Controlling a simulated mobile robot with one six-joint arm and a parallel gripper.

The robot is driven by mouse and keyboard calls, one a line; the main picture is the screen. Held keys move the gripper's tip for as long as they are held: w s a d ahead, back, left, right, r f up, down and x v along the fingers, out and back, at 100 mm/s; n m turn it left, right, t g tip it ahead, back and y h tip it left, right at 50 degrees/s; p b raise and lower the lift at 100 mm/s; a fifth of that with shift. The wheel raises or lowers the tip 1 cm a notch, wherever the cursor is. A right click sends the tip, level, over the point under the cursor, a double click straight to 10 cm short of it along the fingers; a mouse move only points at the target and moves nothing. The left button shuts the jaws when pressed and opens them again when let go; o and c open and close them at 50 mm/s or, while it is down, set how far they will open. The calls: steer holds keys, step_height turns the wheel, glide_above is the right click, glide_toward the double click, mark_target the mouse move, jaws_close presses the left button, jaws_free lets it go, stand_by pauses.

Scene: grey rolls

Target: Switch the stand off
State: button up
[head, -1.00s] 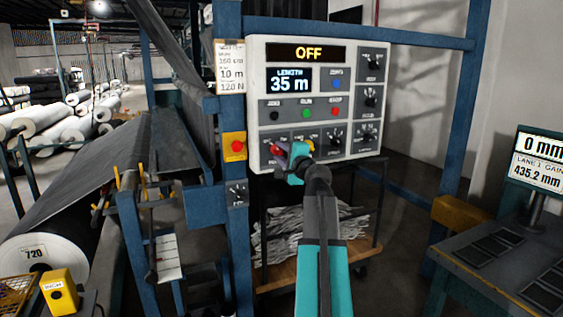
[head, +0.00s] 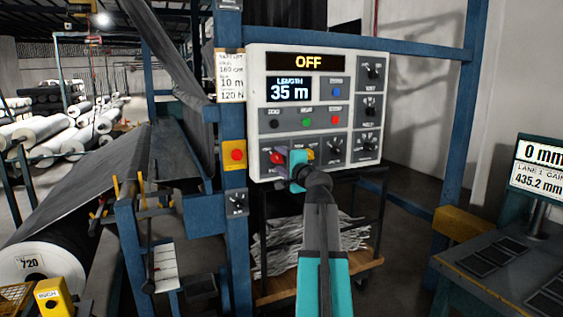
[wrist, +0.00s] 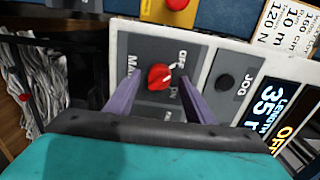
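The stand's control panel (head: 346,85) is a pale box whose top display (head: 307,62) reads OFF. A red rotary knob (wrist: 160,77) labelled MAIN sits on a dark plate in the panel's lower left corner. It also shows in the head view (head: 277,157). Its white mark points towards the lettering OFF in the wrist view. My gripper (wrist: 157,88) is open, with one purple finger on each side of the knob. I see a gap between the fingers and the knob. In the head view my teal gripper partly hides that corner.
Several black knobs (head: 367,142) and small coloured buttons (head: 307,119) share the panel. A yellow box with a red button (head: 237,154) is on the blue post (head: 232,210) to the left. A shelf cart (head: 318,285) stands below.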

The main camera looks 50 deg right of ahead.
stand_by(0.3)
steer(key=v, duration=1.4)
steer(key=shift+b, duration=0.3)
steer(key=shift+w+f, duration=0.1)
steer(key=shift+w, duration=0.05)
